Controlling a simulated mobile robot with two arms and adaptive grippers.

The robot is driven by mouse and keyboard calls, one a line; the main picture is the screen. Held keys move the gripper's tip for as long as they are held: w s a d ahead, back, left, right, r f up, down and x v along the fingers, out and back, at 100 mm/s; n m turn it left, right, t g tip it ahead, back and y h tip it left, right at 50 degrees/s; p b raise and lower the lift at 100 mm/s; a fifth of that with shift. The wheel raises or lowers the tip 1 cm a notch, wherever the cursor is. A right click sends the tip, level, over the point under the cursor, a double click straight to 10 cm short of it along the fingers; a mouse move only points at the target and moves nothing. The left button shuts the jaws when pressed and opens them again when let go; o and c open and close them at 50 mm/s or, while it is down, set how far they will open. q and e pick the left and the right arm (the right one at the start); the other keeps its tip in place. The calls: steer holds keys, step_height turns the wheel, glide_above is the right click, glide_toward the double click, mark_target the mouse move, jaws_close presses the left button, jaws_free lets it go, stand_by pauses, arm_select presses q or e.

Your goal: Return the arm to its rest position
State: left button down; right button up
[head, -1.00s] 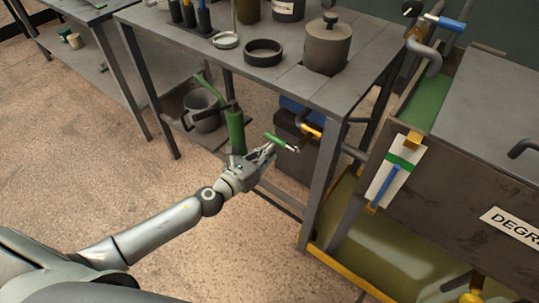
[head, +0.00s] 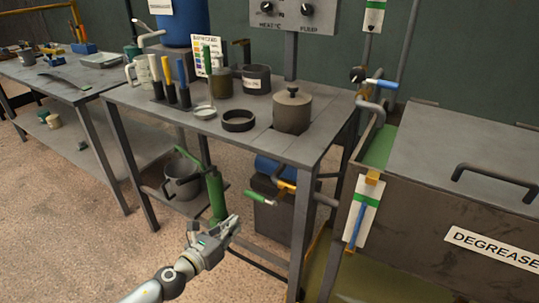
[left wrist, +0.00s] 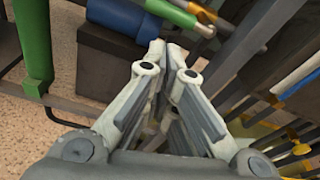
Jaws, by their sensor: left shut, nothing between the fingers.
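My left gripper (head: 234,220) is shut and empty, low in front of the workbench (head: 270,148). Its closed fingers also show in the left wrist view (left wrist: 168,68). A small green-handled lever (head: 258,197) on an orange fitting (head: 285,186) is just beyond the fingertips, to their upper right, with a visible gap. The left wrist view shows this lever (left wrist: 180,15) at the top, ahead of the fingers. My right gripper is not in view.
A green cylinder (head: 216,196) stands beside the gripper, with a grey bucket (head: 183,180) behind it. A dark box (head: 274,220) is under the bench. The degreaser tank (head: 430,215) is at the right. Open floor lies to the left.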

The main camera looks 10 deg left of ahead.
arm_select(q)
steer(key=s+a+f+n+g+y, duration=0.1)
steer(key=s+a+f+n+y, duration=0.15)
steer(key=f+n, duration=0.4)
steer(key=s+a+f+n+g+y, duration=0.1)
steer(key=s+a+f+n+y, duration=0.15)
steer(key=f+n, duration=0.35)
steer(key=s+f+n+g+y, duration=0.2)
steer(key=s+f+n+g, duration=0.5)
steer(key=s+f+n, duration=0.9)
steer(key=s+d+f+n+g+h, duration=0.1)
steer(key=s+d+f+n+g, duration=0.2)
steer(key=s, duration=0.5)
steer(key=s+d+f+n+g, duration=0.2)
steer(key=s+d+f+n, duration=0.15)
steer(key=s, duration=0.35)
steer(key=s+a+r+p, duration=0.2)
steer(key=s+a+p, duration=0.1)
steer(key=s+p, duration=1)
steer(key=shift+s+p, duration=0.35)
steer(key=shift+p, duration=0.6)
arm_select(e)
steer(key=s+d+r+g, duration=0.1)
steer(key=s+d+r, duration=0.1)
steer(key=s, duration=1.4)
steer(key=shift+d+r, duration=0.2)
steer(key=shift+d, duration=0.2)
